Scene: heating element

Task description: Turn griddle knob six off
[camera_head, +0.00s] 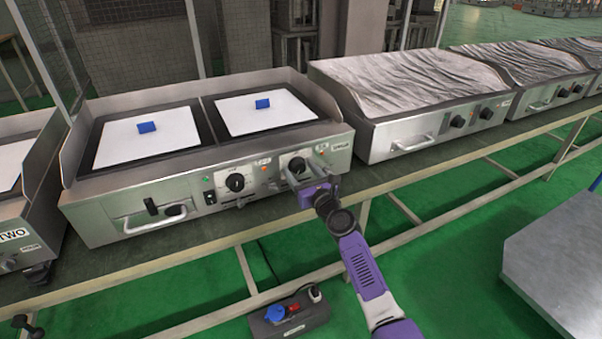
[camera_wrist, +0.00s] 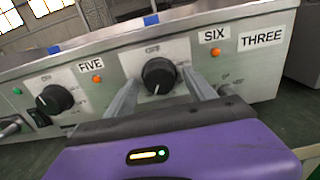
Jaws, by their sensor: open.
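The griddle knob six (camera_wrist: 159,76) is a round black dial with a white pointer line, in the middle of the wrist view. The pointer points down, away from the mark at the top of its dial. The label SIX (camera_wrist: 213,35) is to its upper right, above a lit orange lamp (camera_wrist: 216,59). My gripper (camera_wrist: 160,92) is open, with one finger on each side of the knob; I cannot tell whether they touch it. In the head view my gripper (camera_head: 305,178) is at the right end of the griddle's front panel and partly hides the knob (camera_head: 297,165).
Knob five (camera_wrist: 54,99) is to the left, with its label FIVE (camera_wrist: 91,65) and an orange lamp (camera_wrist: 98,79). Two white plates with blue blocks (camera_head: 262,104) lie on the griddle top. A covered griddle (camera_head: 420,85) stands to the right. The floor in front is partly clear.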

